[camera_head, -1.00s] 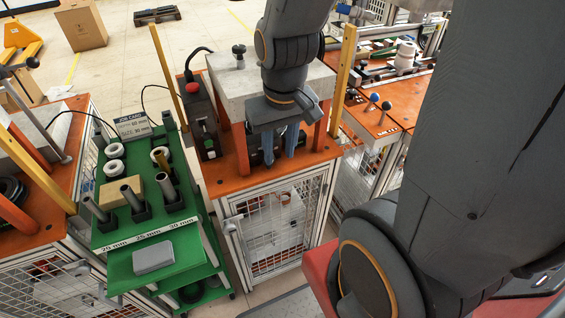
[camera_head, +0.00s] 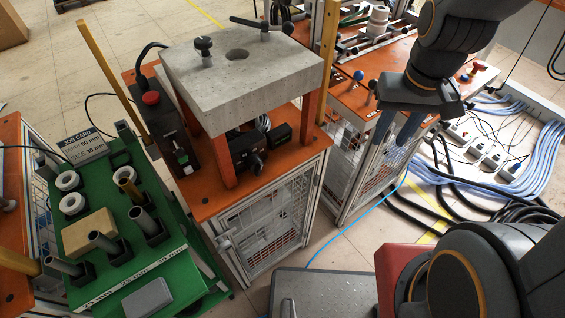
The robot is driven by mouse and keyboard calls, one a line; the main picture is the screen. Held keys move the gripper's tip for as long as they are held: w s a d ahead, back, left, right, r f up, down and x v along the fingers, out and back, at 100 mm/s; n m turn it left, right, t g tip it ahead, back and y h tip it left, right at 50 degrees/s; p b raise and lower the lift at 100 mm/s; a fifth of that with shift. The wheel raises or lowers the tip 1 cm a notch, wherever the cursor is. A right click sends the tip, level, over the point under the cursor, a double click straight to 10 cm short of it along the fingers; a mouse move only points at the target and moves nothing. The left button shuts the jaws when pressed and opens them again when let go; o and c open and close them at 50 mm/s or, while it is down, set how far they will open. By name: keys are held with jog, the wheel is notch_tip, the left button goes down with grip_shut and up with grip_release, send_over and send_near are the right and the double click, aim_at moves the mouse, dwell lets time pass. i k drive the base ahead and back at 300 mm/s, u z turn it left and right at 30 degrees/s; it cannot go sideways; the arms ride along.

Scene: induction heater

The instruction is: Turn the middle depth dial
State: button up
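Under the grey slab (camera_head: 230,85) on the middle orange-topped station (camera_head: 207,207), a black device (camera_head: 243,148) carries a dark round knob (camera_head: 257,165) facing the front. No marking tells me whether it is the middle depth dial. Another dark knob (camera_head: 204,46) stands upright on top of the slab, near its left side. My gripper (camera_head: 397,140) points down to the right of the station, clear of the slab and the knobs. Its two fingers are apart with a gap between them, and nothing shows between them.
Orange posts hold up the slab. A black control box (camera_head: 172,140) with a red button stands left of it. A green cart (camera_head: 105,235) holds tubes, rings and a job card (camera_head: 84,147). Cables and hoses (camera_head: 500,215) lie on the floor at right.

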aim_at(253, 161)
jog(key=k, duration=1.15)
jog(key=u, duration=1.25)
